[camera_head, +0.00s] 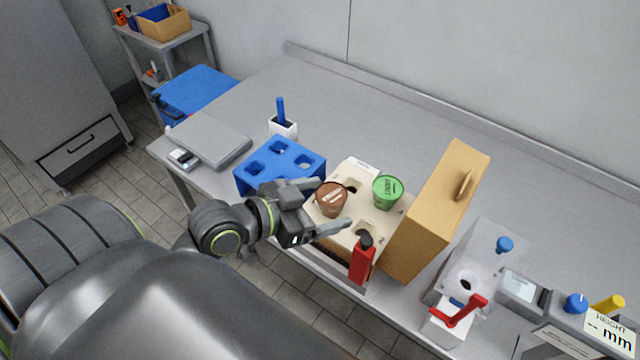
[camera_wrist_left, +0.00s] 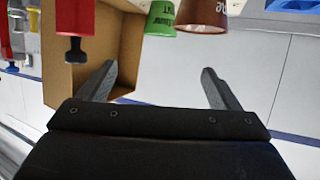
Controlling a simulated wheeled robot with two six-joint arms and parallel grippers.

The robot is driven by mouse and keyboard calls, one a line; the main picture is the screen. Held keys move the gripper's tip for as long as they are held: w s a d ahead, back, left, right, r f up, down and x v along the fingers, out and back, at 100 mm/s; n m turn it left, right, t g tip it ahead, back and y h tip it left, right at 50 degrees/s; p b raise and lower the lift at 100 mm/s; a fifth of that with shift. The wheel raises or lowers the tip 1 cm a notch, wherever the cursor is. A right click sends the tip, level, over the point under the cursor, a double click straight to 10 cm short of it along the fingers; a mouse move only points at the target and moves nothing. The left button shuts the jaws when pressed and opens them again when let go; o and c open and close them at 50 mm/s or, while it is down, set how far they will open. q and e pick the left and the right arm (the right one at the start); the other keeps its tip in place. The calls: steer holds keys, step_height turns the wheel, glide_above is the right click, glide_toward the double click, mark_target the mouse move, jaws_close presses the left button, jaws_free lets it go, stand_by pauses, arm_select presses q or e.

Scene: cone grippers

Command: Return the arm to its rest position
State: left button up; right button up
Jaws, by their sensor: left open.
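My left gripper (camera_head: 333,208) is open in the head view, with its two fingers spread on either side of a brown cup (camera_head: 331,198). I cannot tell whether the fingers touch it. The brown cup sits in a cream holder block (camera_head: 322,226) beside a green cup (camera_head: 388,191). In the left wrist view, the open gripper (camera_wrist_left: 160,85) has nothing between its fingers, and the brown cup (camera_wrist_left: 200,14) and green cup (camera_wrist_left: 161,17) show beyond the fingertips at the top. My right gripper is not in view.
A red bottle (camera_head: 362,262) stands at the block's front edge. A tall tan box (camera_head: 438,212) stands right of the block, and a blue holed block (camera_head: 281,167) left of it. Devices with a red lever (camera_head: 461,312) are at lower right. The table's back is clear.

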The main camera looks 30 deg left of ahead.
arm_select(q)
steer(key=shift+s, duration=0.15)
stand_by(0.4)
steer(key=s+a+f+n+g+y, duration=0.3)
steer(key=s+a+f+g+y, duration=0.15)
steer(key=s+f, duration=0.3)
steer(key=s+a+f+n+g+y, duration=0.25)
steer(key=s+a+f+g, duration=0.2)
steer(key=s+f, duration=0.3)
step_height(320, 180, down, 28)
steer(key=a+g+b, duration=0.1)
steer(key=b, duration=0.2)
steer(key=s+d+f+g+b, duration=0.1)
steer(key=s+f, duration=1.3)
steer(key=f, duration=0.2)
steer(key=shift+d+f+b, duration=0.2)
steer(key=shift+f+b, duration=0.2)
steer(key=shift+s, duration=0.1)
